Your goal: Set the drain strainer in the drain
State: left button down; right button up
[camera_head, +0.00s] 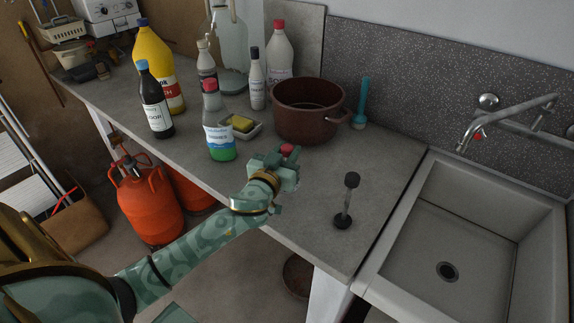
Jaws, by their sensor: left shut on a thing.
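The drain (447,271) is a dark round opening in the floor of the pale sink (408,240) at the right. My left gripper (287,153) is over the worktop, in front of the brown pot, and shut on a small red thing (287,149). Most of that thing is hidden by the fingers, so I cannot tell whether it is the drain strainer. An upright piece (346,203) with a black knob, thin grey stem and dark round base stands on the worktop between the gripper and sink; I cannot tell what it is. My right gripper is not in view.
The brown pot (305,118), a dish with a yellow sponge (241,124) and several bottles stand behind and left of the gripper. The tap (490,130) reaches over the sink's back. The worktop's front right (330,255) is clear.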

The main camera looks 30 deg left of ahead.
pick_arm(q)
jog(key=shift+w+a+f+b, duration=0.15)
jog(key=shift+f+b, duration=0.1)
jog(key=shift+f, duration=0.4)
jog(key=shift+w+a+f+b, duration=0.1)
jog(key=shift+f+b, duration=0.1)
jog(key=shift+f, duration=0.4)
jog(key=shift+w+a+f+b, duration=0.15)
jog(key=shift+f+b, duration=0.1)
jog(key=shift+f, duration=0.4)
jog(key=shift+d, duration=0.1)
jog(key=shift+f, duration=0.15)
jog(key=c, duration=1.1)
grip_release()
jog(key=shift+s+d+r+b, duration=0.1)
jog(key=shift+s+d+b, duration=0.3)
jog(key=shift+s, duration=2.3)
jog(key=shift+s+d+r+b, duration=0.15)
jog(key=shift+s+d, duration=0.3)
jog(key=shift+s, duration=2.25)
jog(key=shift+s+d+r+b, duration=0.1)
jog(key=shift+s+d+b, duration=0.3)
jog(key=shift+s, duration=2.3)
